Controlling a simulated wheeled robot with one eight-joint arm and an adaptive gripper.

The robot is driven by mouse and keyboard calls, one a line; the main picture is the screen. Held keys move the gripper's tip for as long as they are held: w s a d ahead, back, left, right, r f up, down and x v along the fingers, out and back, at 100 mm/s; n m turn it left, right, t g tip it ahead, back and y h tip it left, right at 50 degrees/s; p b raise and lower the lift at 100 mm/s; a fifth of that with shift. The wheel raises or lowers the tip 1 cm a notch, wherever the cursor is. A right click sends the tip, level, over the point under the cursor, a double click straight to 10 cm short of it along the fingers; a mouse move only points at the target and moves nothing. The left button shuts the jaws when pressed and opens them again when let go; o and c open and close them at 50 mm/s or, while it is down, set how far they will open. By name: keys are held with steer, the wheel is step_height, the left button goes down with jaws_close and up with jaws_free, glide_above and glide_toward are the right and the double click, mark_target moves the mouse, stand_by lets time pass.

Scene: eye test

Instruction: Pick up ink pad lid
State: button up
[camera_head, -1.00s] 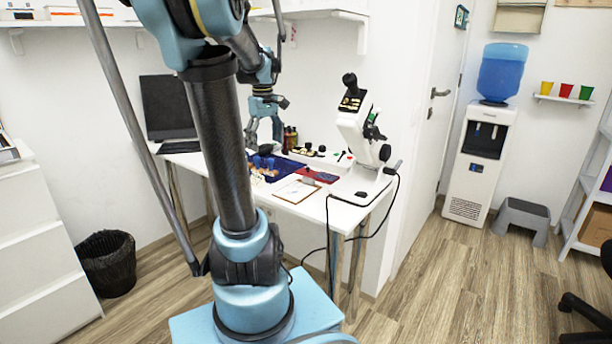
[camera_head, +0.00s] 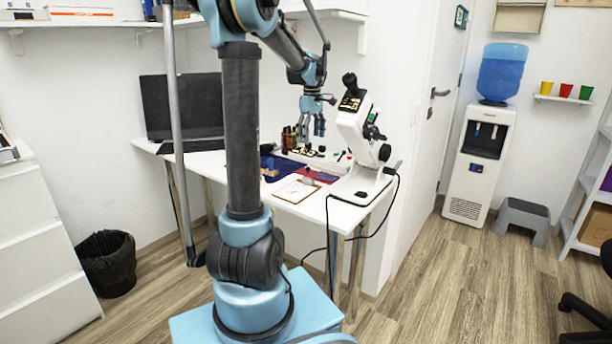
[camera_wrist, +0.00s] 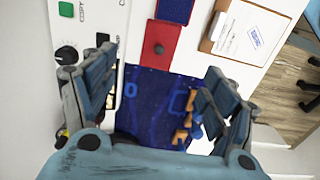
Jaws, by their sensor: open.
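I cannot tell for sure which of these is the ink pad lid. In the head view the red area (camera_head: 318,173) shows small, right of the blue mat. My gripper (camera_wrist: 158,92) is open and empty, with its fingers wide apart above the patterned blue mat. In the head view my gripper (camera_head: 313,125) hangs over the back of the table.
A clipboard with stamped paper (camera_wrist: 250,38) lies on the right. A white panel with a knob (camera_wrist: 66,55) is on the left. Orange-tan pieces (camera_wrist: 183,132) lie on the blue mat. A tall white device (camera_head: 362,140) stands at the table's right, close to my gripper.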

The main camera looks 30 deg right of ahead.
mark_target(311, 173)
step_height(311, 173, down, 13)
steer(key=shift+a+f, duration=0.1)
steer(key=shift+f, duration=0.1)
stand_by(0.6)
steer(key=shift+s, duration=0.1)
steer(key=c, duration=1.3)
